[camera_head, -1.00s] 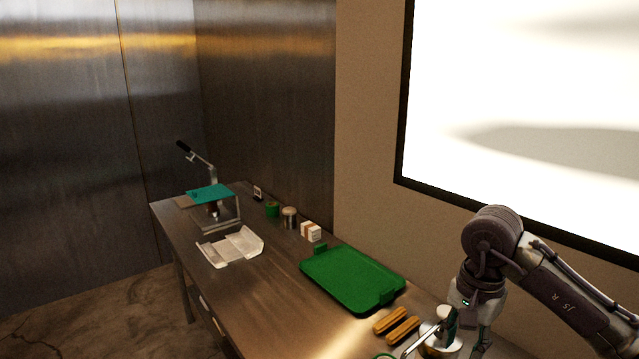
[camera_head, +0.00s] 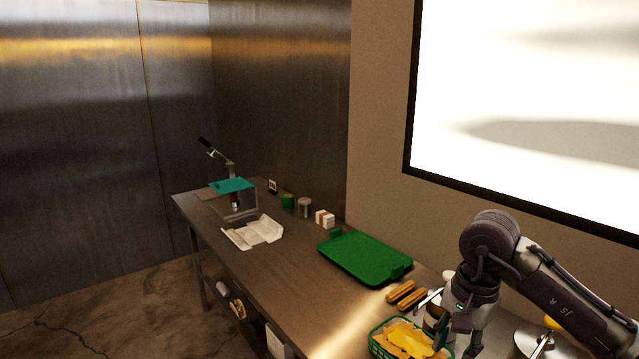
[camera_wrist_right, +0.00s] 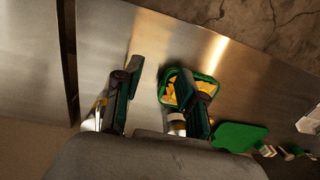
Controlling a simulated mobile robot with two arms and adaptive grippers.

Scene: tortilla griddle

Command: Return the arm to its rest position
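My right arm comes in from the right in the head view, bent at its dark elbow, with its wrist pointing down over the near right part of the steel table. My right gripper (camera_head: 458,338) hangs beside the right end of a green basket (camera_head: 375,345) of yellow pieces. My left gripper is not in view.
A green tray (camera_head: 365,258) lies on the steel table (camera_head: 290,290), with two brown rolls (camera_head: 406,294) near it. A press with a teal plate (camera_head: 232,185), a paper-like sheet (camera_head: 252,232) and small containers stand farther off. A metal lid with yellow knob (camera_head: 552,324) is at right.

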